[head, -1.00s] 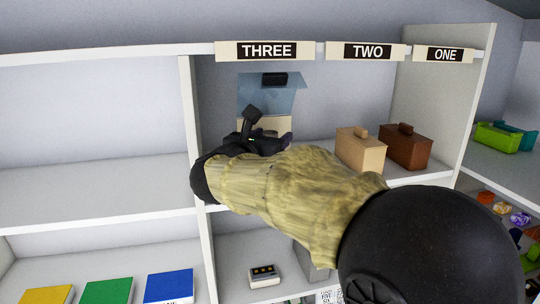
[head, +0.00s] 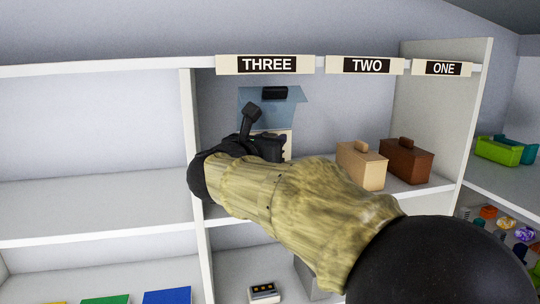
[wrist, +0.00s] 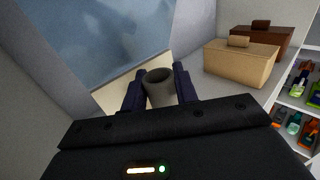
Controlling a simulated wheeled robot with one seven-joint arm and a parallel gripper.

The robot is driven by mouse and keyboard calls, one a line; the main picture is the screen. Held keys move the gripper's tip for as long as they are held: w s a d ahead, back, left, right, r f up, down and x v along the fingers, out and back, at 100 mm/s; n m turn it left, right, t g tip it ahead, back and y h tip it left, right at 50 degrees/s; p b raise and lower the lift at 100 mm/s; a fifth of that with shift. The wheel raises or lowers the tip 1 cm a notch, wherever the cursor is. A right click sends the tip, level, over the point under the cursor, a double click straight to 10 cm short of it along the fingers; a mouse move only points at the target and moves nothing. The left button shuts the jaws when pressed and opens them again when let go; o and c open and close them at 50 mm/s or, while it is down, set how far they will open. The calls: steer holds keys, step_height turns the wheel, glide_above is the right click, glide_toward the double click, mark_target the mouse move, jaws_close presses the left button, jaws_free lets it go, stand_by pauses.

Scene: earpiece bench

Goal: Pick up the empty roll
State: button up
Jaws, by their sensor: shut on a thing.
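The empty roll (wrist: 160,88) is a grey hollow tube, seen in the wrist view with its open end toward the camera. My gripper (wrist: 160,90) is shut on it, with one dark finger on each side. In the head view my gripper (head: 268,146) is in the compartment under the sign THREE, and my own arm and hand hide the roll there. Behind it stands a cream box (wrist: 112,97) with a raised bluish see-through lid (head: 268,108).
A tan lidded box (head: 361,166) and a brown lidded box (head: 406,162) stand to the right on the same shelf. A divider (head: 190,130) is close on the left. The shelf left of it is bare. A small device (head: 264,292) sits below.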

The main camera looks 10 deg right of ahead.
steer(key=r+b+v, duration=0.1)
steer(key=b+v, duration=0.8)
steer(key=v, duration=0.9)
steer(key=shift+d, duration=0.1)
